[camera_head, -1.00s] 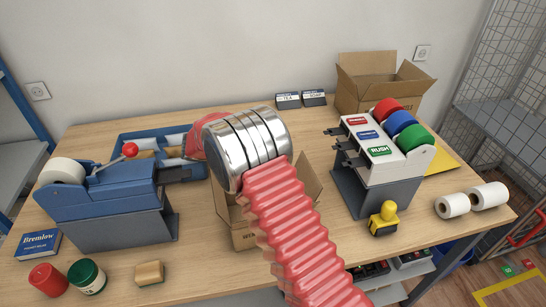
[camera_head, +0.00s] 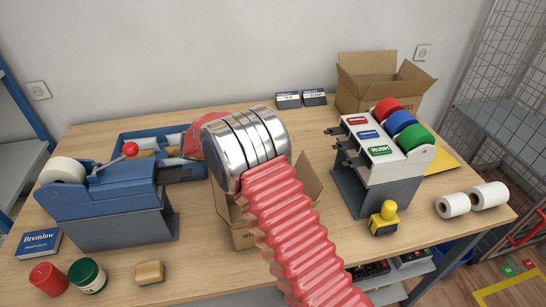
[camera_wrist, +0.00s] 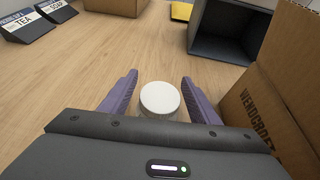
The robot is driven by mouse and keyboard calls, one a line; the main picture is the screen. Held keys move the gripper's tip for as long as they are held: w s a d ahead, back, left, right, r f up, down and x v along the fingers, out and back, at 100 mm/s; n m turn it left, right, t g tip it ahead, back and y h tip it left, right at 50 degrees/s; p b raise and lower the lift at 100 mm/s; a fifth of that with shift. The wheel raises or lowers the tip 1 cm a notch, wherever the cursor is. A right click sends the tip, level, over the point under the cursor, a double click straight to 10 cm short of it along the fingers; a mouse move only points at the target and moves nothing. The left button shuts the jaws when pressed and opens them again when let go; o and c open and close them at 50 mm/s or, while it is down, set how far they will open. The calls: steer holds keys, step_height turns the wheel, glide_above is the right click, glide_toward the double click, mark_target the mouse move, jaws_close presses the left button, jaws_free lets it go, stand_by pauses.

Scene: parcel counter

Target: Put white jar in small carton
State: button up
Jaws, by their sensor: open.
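The white jar (camera_wrist: 160,99) stands upright on the wood table, its round white top showing in the wrist view. My gripper (camera_wrist: 160,77) is open, with its two purple fingers on either side of the jar and a visible gap at each side. In the head view my arm hides the jar and the gripper. The small carton (camera_wrist: 270,112) is close on the right in the wrist view, with a flap raised. In the head view the carton (camera_head: 312,180) stands mid-table, partly hidden behind my arm.
A label dispenser (camera_head: 362,188) and a larger open carton (camera_head: 365,95) stand to the right and back. A blue tape dispenser (camera_head: 110,210) and blue tray (camera_head: 130,140) are on the left. Sign cards (camera_wrist: 25,25) stand at the back. The table beyond my fingers is clear.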

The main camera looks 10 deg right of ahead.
steer(key=v, duration=0.6)
steer(key=shift+a+r, duration=0.15)
steer(key=shift+a, duration=0.25)
steer(key=s+d+r+m+g+y, duration=0.2)
steer(key=s+d+r+m+y, duration=0.3)
steer(key=d+r, duration=0.85)
steer(key=s+r+m+t+y, duration=0.1)
steer(key=s+m, duration=0.1)
steer(key=s, duration=0.3)
steer(key=s+a+m+y, duration=0.1)
steer(key=s+m, duration=0.1)
steer(key=s, duration=0.4)
steer(key=s+r+m+t+y, duration=0.1)
steer(key=s+m, duration=0.1)
steer(key=s, duration=0.3)
steer(key=shift+s+a+r+t+y, duration=0.15)
steer(key=shift+r+t+y, duration=0.15)
steer(key=shift+r+y, duration=0.1)
steer(key=s+a+f+m+t+y, duration=0.1)
steer(key=s+a+m+t+y, duration=0.1)
steer(key=s+m, duration=0.2)
steer(key=s+a+f+m+t+y, duration=0.2)
steer(key=s+a+m, duration=0.1)
steer(key=s, duration=0.6)
steer(key=shift+f+m+y, duration=0.25)
steer(key=shift+m+y, duration=0.05)
steer(key=shift+m, duration=0.2)
steer(key=shift+s, duration=0.1)
steer(key=shift+c, duration=0.4)
